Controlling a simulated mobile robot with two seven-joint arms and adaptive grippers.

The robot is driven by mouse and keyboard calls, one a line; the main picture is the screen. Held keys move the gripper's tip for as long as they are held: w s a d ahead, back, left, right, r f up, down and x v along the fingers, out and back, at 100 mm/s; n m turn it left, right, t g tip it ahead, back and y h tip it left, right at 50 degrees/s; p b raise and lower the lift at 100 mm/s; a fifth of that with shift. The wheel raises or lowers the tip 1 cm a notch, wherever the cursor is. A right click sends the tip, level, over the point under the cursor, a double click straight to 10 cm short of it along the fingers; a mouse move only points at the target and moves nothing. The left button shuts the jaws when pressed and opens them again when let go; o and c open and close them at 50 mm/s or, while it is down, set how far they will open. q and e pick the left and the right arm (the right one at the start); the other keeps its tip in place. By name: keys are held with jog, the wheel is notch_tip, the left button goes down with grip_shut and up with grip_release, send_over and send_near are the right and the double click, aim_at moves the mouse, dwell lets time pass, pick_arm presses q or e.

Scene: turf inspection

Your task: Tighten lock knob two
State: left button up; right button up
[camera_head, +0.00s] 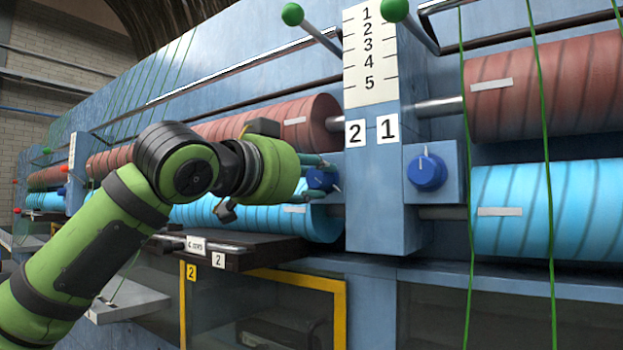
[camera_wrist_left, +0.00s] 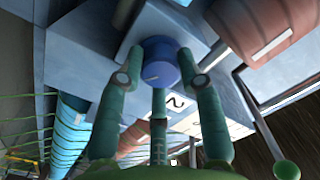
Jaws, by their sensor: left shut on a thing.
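Lock knob two (camera_head: 320,179) is a blue round knob on a block to the left of the post, below the label 2 (camera_head: 355,133). My left gripper (camera_head: 318,170) reaches it from the left and partly hides it. In the left wrist view the gripper's green fingers (camera_wrist_left: 160,68) are around the blue knob (camera_wrist_left: 160,62), one on each side and one below, shut on it. A pale line shows on the knob's face. My right gripper is in neither view.
A second blue knob (camera_head: 427,172) sits to the right under label 1 (camera_head: 388,128). Green-balled levers (camera_head: 292,14) stick out above. Red rolls (camera_head: 545,85) and blue rolls (camera_head: 545,208) flank the post. Green cords (camera_head: 545,150) hang at right. A dark shelf (camera_head: 250,252) lies below the arm.

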pick_arm(q)
jog(key=n, duration=0.3)
jog(key=shift+f+n+b, duration=0.1)
jog(key=shift+n+b, duration=0.2)
jog(key=shift+n, duration=0.1)
jog(key=n, duration=0.3)
jog(key=shift+n+b, duration=0.3)
jog(key=shift+b, duration=0.05)
jog(key=n, duration=0.3)
jog(key=shift+n+b, duration=0.4)
jog(key=n+b, duration=0.1)
jog(key=n, duration=0.3)
jog(key=n+b, duration=0.1)
jog(key=n, duration=0.4)
jog(key=shift+d+n, duration=0.1)
jog(key=shift+n, duration=0.3)
jog(key=n, duration=0.4)
jog(key=shift+b, duration=0.35)
jog(key=shift+n, duration=0.3)
jog(key=o, duration=1.1)
